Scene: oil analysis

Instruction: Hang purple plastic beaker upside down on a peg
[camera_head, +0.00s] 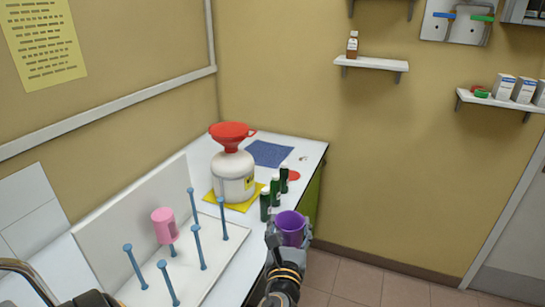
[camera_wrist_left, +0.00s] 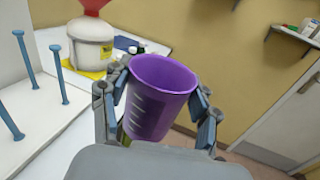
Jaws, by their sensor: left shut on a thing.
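My left gripper (camera_head: 275,240) is shut on the purple plastic beaker (camera_head: 291,228), beside the front right edge of the counter. In the left wrist view the beaker (camera_wrist_left: 160,95) sits between the two fingers (camera_wrist_left: 164,105), its open mouth facing up and slightly tilted. White graduation marks show on its side. The white peg rack (camera_head: 215,262) with several blue pegs (camera_head: 197,247) stands to the left of the gripper. A pink beaker (camera_head: 163,225) hangs upside down on one peg. The other visible pegs are bare. My right gripper is not in view.
A white canister (camera_head: 233,177) with a red funnel (camera_head: 232,134) stands on a yellow mat behind the rack. Several dark green bottles (camera_head: 265,205) stand near the counter's right edge, close to the beaker. A blue mat (camera_head: 268,153) lies at the back.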

